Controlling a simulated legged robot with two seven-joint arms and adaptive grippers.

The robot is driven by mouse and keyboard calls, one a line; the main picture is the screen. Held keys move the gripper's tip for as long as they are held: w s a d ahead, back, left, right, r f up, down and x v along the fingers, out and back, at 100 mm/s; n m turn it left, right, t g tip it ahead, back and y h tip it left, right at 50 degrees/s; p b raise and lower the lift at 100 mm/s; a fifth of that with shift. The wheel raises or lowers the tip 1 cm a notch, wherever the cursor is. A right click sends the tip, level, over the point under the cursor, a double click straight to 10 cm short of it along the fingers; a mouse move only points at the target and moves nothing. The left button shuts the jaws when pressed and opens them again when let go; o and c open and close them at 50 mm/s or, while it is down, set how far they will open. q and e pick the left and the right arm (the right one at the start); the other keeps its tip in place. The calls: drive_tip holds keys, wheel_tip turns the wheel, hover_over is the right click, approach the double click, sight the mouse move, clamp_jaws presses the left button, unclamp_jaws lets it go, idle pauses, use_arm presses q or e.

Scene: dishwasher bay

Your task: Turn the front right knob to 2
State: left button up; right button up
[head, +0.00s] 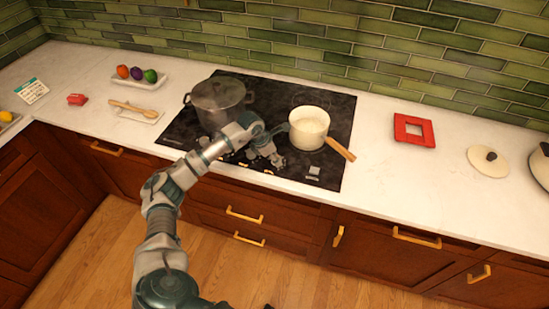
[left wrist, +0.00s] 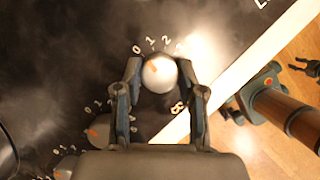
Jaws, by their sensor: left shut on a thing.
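My left gripper (head: 275,160) is at the front edge of the black cooktop (head: 330,162). In the left wrist view, its two fingers (left wrist: 162,88) are closed around the sides of a round, pale, brightly lit knob (left wrist: 160,76). An orange mark on the knob lies toward its upper left, on the side of the printed 0 and 1; its exact setting is hard to read. The numbers 0, 1, 2 arc above the knob. In the head view the gripper hides this knob. Dark parts at the left wrist view's right edge may belong to my right gripper.
A cream pot (head: 309,124) with a wooden handle (head: 341,149) stands just right of the left gripper. A grey pot (head: 219,100) stands behind my forearm. Other knobs (left wrist: 98,131) lie to the left. A red square frame (head: 414,130) lies on the counter.

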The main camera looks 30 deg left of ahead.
use_arm(q)
drive_tip(key=shift+a+f+m, duration=0.1)
drive_tip(key=shift+f+m, duration=0.15)
drive_tip(key=shift+m, duration=0.05)
drive_tip(key=m+b, duration=0.1)
drive_tip(key=m, duration=0.1)
drive_tip(key=shift+m+g+h, duration=0.3)
drive_tip(key=shift+g, duration=0.1)
drive_tip(key=m+g+b, duration=0.1)
drive_tip(key=m, duration=0.2)
drive_tip(key=m+g+h+b, duration=0.1)
drive_tip(key=m+b, duration=0.1)
drive_tip(key=m, duration=0.1)
drive_tip(key=shift+w, duration=0.2)
drive_tip(key=shift+m+g+b, duration=0.45)
drive_tip(key=shift+m+g, duration=0.05)
drive_tip(key=shift+m, duration=0.5)
use_arm(e)
drive_tip(key=w+a+r, duration=0.1)
drive_tip(key=w+r, duration=0.8)
drive_tip(key=shift+a+r+t, duration=0.15)
drive_tip(key=shift+a+t, duration=0.15)
drive_tip(key=shift+a, duration=0.1)
use_arm(q)
drive_tip(key=o, duration=0.9)
drive_tip(key=shift+o, duration=1.1)
drive_tip(key=shift+w, duration=0.15)
drive_tip(key=shift+r, duration=0.1)
use_arm(e)
drive_tip(key=shift+w, duration=0.15)
